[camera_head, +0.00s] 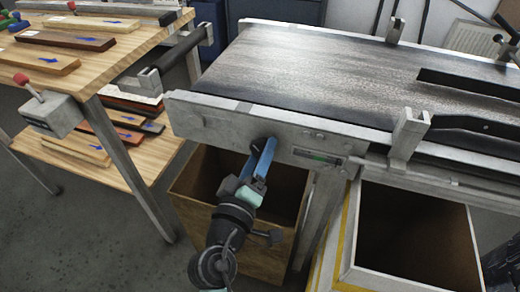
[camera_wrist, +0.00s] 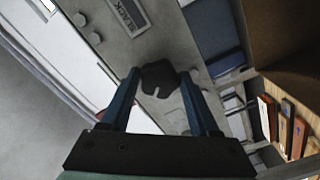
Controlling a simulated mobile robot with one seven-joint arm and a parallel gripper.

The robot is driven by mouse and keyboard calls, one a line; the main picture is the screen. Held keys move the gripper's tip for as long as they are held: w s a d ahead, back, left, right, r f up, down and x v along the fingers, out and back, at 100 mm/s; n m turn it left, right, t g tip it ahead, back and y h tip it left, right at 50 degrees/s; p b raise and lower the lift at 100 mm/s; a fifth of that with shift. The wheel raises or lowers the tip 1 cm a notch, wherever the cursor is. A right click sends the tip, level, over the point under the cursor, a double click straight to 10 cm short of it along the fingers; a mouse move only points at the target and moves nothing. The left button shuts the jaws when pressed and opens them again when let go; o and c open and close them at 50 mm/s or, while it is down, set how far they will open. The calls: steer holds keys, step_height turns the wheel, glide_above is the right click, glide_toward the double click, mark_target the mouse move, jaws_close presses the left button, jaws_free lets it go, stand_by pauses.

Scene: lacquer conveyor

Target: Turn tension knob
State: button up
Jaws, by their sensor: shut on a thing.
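The tension knob (camera_wrist: 160,77) is dark and lobed, with a small notch in its rim, on the grey side plate of the conveyor (camera_head: 225,118). In the wrist view it sits between the two blue fingers near their tips. My gripper (camera_head: 262,150) reaches up to the conveyor's near end plate and is shut on the knob. In the head view the fingers mostly hide the knob. A small gauge with a green mark (camera_head: 318,157) is on the plate to the right of my gripper.
A wooden bin (camera_head: 285,225) stands open below my gripper, and a pale-framed bin (camera_head: 350,272) stands to its right. A wooden rack (camera_head: 140,45) with several arrow-marked strips is at left. A plate reading "BLACK" (camera_wrist: 131,15) is near the knob. Bare floor lies at lower left.

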steer(key=n+p, duration=0.2)
steer(key=n, duration=0.3)
steer(key=shift+r+n, duration=0.1)
steer(key=shift+n, duration=0.3)
stand_by(0.4)
steer(key=o, duration=1.4)
steer(key=shift+c, duration=0.2)
steer(key=shift+s, duration=0.1)
steer(key=v, duration=1.2)
steer(key=shift+s, duration=0.4)
steer(key=shift+a, duration=0.1)
